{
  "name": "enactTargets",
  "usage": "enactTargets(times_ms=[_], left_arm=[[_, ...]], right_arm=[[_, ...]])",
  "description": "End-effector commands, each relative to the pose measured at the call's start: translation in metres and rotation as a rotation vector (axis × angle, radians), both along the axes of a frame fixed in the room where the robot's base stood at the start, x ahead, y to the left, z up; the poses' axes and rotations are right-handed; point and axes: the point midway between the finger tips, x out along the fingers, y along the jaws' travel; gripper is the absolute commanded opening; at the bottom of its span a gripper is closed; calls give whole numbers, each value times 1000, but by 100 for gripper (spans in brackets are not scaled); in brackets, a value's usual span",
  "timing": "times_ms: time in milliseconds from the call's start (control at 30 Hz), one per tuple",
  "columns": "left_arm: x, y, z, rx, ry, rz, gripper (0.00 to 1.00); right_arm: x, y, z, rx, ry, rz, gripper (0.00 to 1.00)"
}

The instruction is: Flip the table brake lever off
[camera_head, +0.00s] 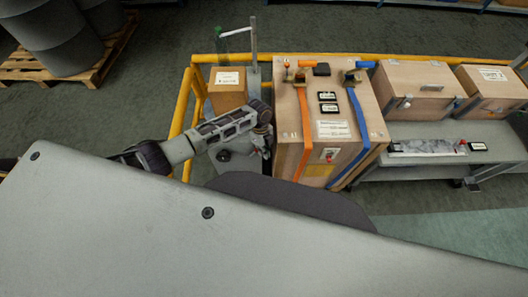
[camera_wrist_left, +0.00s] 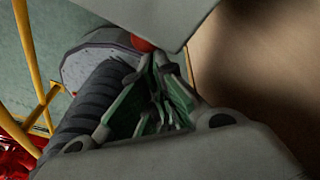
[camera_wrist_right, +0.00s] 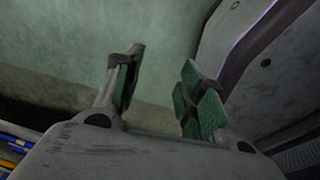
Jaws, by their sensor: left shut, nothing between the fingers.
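A red round knob (camera_wrist_left: 141,44), which looks like the end of the brake lever, shows just beyond my left fingertips in the left wrist view. The rest of the lever is hidden. My left gripper (camera_wrist_left: 160,72) is shut with nothing held, its tips close to the knob; I cannot tell if they touch it. In the head view my left gripper (camera_head: 264,150) points down beside the left side of the large wooden crate (camera_head: 352,128), and the lever cannot be made out there. My right gripper (camera_wrist_right: 160,65) is open and empty in the right wrist view.
Orange and blue straps run over the large crate. A yellow rail (camera_head: 180,112) runs around the left and back. A small carton (camera_head: 227,95) stands behind my left arm. Smaller wooden boxes (camera_head: 415,90) stand on a grey bench at the right. Floor is clear at lower right.

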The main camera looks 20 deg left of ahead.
Motion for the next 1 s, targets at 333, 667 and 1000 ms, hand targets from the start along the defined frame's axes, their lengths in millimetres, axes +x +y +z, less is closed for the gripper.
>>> enactTargets(times_ms=[333, 667, 1000], left_arm=[[-1, 4, 3, -44, -13, 1, 0], [-2, 7, 6, -80, -23, 0, 0], [-4, 12, 8, -127, -36, 0, 0]], right_arm=[[-6, 9, 0, 10, 7, -3, 40], [-6, 10, 1, 13, -1, -3, 40], [-8, -4, 4, -3, 4, 1, 40]])
